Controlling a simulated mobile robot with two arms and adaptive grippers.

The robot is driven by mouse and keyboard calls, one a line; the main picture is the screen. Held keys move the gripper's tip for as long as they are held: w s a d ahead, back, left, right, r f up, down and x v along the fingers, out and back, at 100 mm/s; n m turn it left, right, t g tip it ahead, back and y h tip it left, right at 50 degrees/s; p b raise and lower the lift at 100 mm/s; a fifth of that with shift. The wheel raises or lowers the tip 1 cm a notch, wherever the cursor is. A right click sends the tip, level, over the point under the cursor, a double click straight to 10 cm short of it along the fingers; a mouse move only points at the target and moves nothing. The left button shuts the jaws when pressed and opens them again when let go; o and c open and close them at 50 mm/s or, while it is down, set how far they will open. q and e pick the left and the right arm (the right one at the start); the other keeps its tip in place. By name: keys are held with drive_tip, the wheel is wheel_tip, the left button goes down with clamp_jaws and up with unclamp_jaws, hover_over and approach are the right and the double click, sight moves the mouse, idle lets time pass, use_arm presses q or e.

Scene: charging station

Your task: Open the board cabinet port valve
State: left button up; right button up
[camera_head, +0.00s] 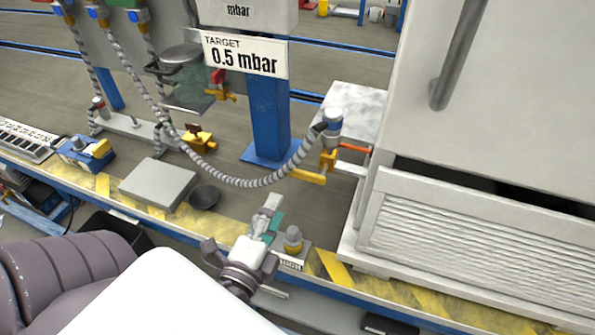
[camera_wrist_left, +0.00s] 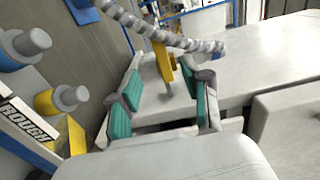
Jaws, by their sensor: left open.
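The board cabinet (camera_head: 445,215) is the large white unit at the right. At its left side, a grey ribbed hose (camera_head: 243,183) ends in a blue-and-white fitting (camera_head: 333,120) above a valve with a yellow handle (camera_head: 328,160). In the left wrist view, the yellow handle (camera_wrist_left: 164,62) appears between and beyond the finger pads, with the hose passing above. My left gripper (camera_head: 272,214), with teal pads, is open and empty, below and left of the valve in the head view. It also shows in the left wrist view (camera_wrist_left: 166,92). I do not see my right gripper.
A sign reading 0.5 mbar (camera_head: 245,55) hangs on a blue post (camera_head: 269,110). A grey plate (camera_head: 158,184) and dark bowl (camera_head: 204,197) lie left. Another yellow valve (camera_head: 198,137) sits farther back.

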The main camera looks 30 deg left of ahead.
sight(294, 175)
use_arm(q)
drive_tip(key=p+x, duration=0.2)
drive_tip(key=x, duration=0.8)
drive_tip(key=shift+w+d, duration=0.1)
drive_tip(key=shift+w, duration=0.55)
use_arm(e)
drive_tip(key=s+f, duration=0.4)
drive_tip(key=f, duration=0.4)
drive_tip(key=shift+d+g, duration=0.3)
use_arm(q)
clamp_jaws()
